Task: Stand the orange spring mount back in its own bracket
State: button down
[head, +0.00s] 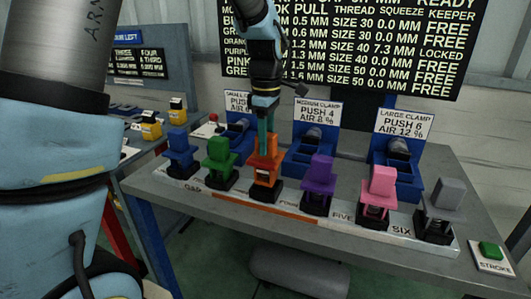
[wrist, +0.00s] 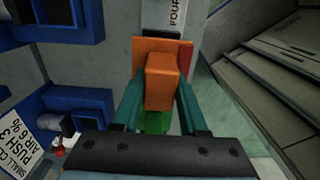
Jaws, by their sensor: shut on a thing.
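The orange spring mount (head: 264,150) is upright in the row of coloured mounts, between the green and purple ones. A black bracket base (head: 262,190) shows at its foot; I cannot tell whether the mount is fully seated there. My gripper (head: 266,137) comes down from above and is shut on the mount's upper part. In the wrist view the orange mount (wrist: 162,78) is between the two teal fingers of my gripper (wrist: 160,100). Its lower part is hidden there.
The green mount (head: 221,155) and purple mount (head: 318,178) stand close on either side. Blue clamps, including the medium clamp (head: 312,150), stand behind. A green stroke button (head: 491,250) is at the bench's right. An orange strip (head: 265,209) marks the front edge.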

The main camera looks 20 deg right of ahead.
aim_at(266, 159)
jog(key=shift+f+p, duration=0.3)
jog(key=shift+f, duration=1.4)
jog(key=shift+f, duration=0.15)
jog(key=shift+c, duration=2.2)
grip_release()
